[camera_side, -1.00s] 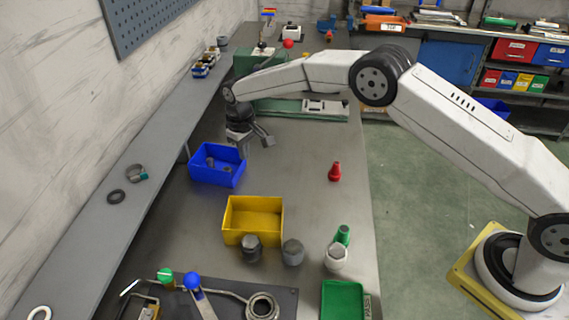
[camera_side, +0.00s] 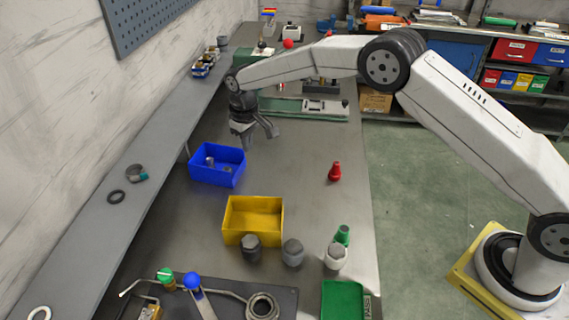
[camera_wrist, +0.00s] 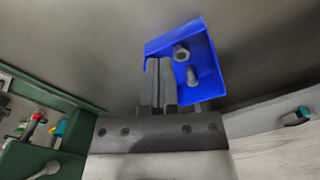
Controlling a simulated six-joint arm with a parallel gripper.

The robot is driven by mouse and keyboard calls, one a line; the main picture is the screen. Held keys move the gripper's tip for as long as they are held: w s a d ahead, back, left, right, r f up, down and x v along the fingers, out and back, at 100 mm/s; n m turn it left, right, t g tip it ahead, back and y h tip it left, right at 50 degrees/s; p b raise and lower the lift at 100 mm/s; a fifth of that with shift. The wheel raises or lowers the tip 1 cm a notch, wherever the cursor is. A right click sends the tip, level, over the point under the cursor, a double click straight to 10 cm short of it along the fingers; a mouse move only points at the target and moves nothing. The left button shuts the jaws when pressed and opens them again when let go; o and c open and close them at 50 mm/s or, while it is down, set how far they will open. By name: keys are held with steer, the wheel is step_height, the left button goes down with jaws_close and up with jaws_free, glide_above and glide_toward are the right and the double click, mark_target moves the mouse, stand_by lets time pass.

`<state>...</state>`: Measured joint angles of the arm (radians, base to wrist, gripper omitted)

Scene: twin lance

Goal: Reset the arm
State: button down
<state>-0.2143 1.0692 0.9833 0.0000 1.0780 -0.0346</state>
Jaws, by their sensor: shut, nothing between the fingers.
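My gripper (camera_side: 244,138) is shut and empty. In the side view it hangs above the grey bench, just behind the blue bin. In the wrist view its two fingers (camera_wrist: 159,62) are together. The blue bin (camera_side: 231,180) holds small grey metal parts; in the wrist view the bin (camera_wrist: 207,50) lies beyond the fingertips, with a nut-like part (camera_wrist: 181,54) and a rounded part inside.
A yellow bin (camera_side: 229,232), two dark grey cylinders, a white part and a green part stand nearer the camera. A red part (camera_side: 335,172) stands alone at right. A shelf (camera_side: 150,165) runs along the left wall. The bench middle is clear.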

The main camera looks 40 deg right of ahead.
steer(key=s+d+r+m, duration=0.1)
steer(key=s+d, duration=0.3)
steer(key=s, duration=0.6)
steer(key=s+d+r+m+t, duration=0.1)
steer(key=s+d, duration=0.3)
steer(key=s, duration=0.7)
steer(key=s+d+r+t, duration=0.1)
steer(key=s+d+r, duration=0.2)
steer(key=s, duration=0.7)
steer(key=shift+s+d+r+m, duration=0.3)
steer(key=shift+d+m, duration=0.1)
steer(key=shift+d, duration=0.6)
